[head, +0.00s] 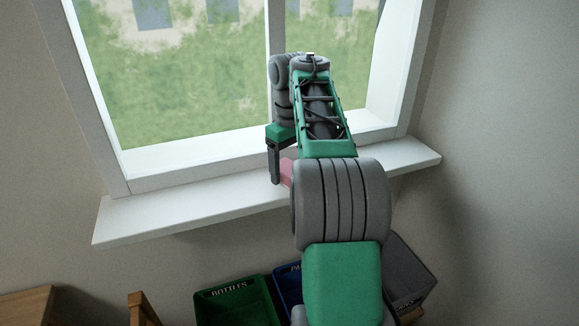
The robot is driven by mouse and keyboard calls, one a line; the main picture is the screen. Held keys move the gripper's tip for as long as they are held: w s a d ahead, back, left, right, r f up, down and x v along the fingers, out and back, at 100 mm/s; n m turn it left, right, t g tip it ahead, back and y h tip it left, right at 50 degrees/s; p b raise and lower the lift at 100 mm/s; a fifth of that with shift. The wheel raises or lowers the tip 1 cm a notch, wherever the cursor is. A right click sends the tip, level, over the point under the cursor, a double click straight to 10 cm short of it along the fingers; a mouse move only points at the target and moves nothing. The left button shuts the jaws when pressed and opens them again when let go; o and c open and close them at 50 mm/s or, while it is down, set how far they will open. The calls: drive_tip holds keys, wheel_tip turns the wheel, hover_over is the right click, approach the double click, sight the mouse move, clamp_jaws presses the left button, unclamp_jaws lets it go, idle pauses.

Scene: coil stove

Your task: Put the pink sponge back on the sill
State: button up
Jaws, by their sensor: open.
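The pink sponge (286,171) shows as a small patch at the sill, mostly hidden behind my arm. The white sill (165,213) runs under the window. My gripper (275,180) is over the sill, pointing down, with one dark finger visible just left of the sponge. The other finger is hidden behind my arm. The gripper is open. I cannot tell whether the sponge rests on the sill or whether the finger touches it.
Below the sill stand a green bottles bin (237,302), a blue bin (290,284) and a grey bin (408,270). Wooden furniture (25,305) is at the lower left. The sill is clear at its left and right ends.

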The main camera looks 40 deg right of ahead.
sight(289, 168)
drive_tip(key=shift+r, duration=0.1)
wheel_tip(289, 168, up, 12)
drive_tip(key=p, duration=1.1)
drive_tip(key=s+a+f+t, duration=0.1)
drive_tip(key=s+a, duration=0.1)
drive_tip(key=a, duration=0.6)
drive_tip(key=s+a+f+t, duration=0.1)
drive_tip(key=s+a, duration=0.1)
drive_tip(key=a, duration=0.6)
drive_tip(key=s+a+f+m+t, duration=0.1)
drive_tip(key=s+a+f, duration=0.7)
drive_tip(key=s+f, duration=0.2)
drive_tip(key=shift+s+t, duration=0.2)
drive_tip(key=shift+t, duration=0.2)
